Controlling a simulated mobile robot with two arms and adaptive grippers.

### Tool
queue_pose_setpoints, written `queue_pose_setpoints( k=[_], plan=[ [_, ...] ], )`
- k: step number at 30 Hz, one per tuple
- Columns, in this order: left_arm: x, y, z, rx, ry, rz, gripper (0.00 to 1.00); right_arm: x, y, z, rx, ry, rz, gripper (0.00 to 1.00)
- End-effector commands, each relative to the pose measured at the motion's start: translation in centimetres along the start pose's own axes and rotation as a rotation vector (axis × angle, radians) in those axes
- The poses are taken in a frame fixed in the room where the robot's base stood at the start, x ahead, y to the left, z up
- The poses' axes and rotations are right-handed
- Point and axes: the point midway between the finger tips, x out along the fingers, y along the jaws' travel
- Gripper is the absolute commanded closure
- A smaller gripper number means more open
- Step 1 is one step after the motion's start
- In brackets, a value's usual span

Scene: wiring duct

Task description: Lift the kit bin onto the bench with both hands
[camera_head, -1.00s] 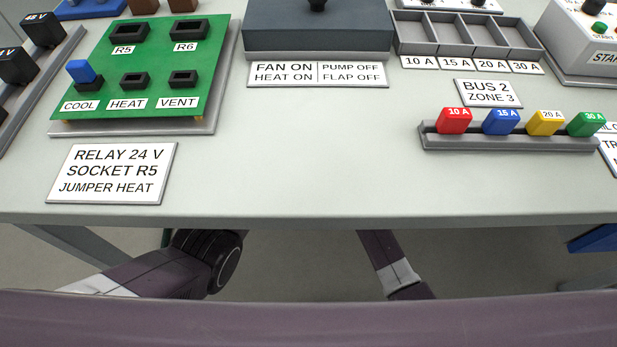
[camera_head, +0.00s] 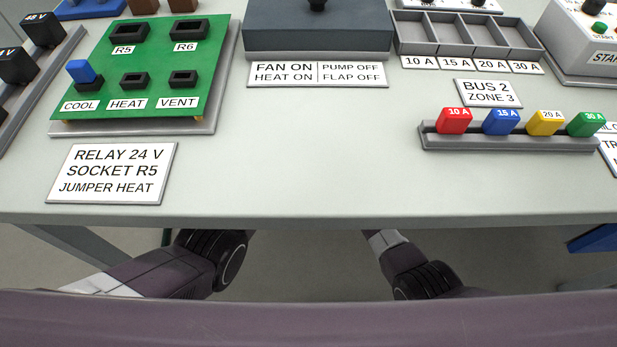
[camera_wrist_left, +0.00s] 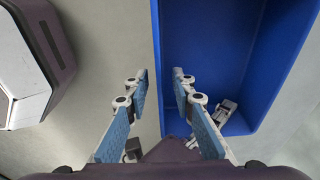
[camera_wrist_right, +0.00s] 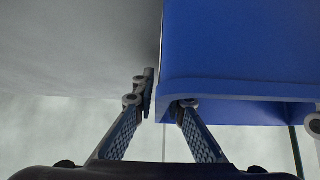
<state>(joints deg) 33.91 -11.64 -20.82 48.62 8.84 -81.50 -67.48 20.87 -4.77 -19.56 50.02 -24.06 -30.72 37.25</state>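The blue kit bin (camera_wrist_left: 280,125) shows in the left wrist view, seen from above into its inside. My left gripper (camera_wrist_left: 161,75) is open, with one finger outside the bin's left wall and the other over its inside; contact cannot be told. In the right wrist view the blue bin (camera_wrist_right: 240,45) fills the upper right. My right gripper (camera_wrist_right: 164,92) is open at the bin's edge, one finger outside the wall. Its other fingertip is partly hidden by the bin. The head view shows only my forearms below the bench edge, not the grippers.
The bench (camera_head: 300,180) has clear room at its front middle. A green relay board (camera_head: 150,65) and a label plate (camera_head: 112,173) are at left; a fuse rail (camera_head: 510,138) is at right.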

Motion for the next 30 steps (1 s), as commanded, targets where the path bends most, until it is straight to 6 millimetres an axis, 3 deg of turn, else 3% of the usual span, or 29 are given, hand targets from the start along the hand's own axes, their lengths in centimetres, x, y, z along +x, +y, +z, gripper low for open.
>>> queue_pose_setpoints(
  k=[6,10,13,30],
  plan=[
    [-0.01,-0.01,-0.01,0.000,0.000,0.000,0.77,0.00,-0.02,-0.04,0.000,0.001,0.000,0.88],
    [-0.01,-0.01,-0.01,0.000,0.000,0.000,0.90,0.00,-0.01,-0.03,0.000,0.001,0.000,1.00],
    [-0.01,-0.01,0.00,0.000,0.000,0.000,1.00,-0.01,-0.01,-0.03,0.000,0.001,0.000,1.00],
    [-0.78,-0.02,-0.09,0.000,0.000,0.000,1.00,-0.54,0.00,-0.62,0.000,0.002,0.000,1.00]
  ],
)
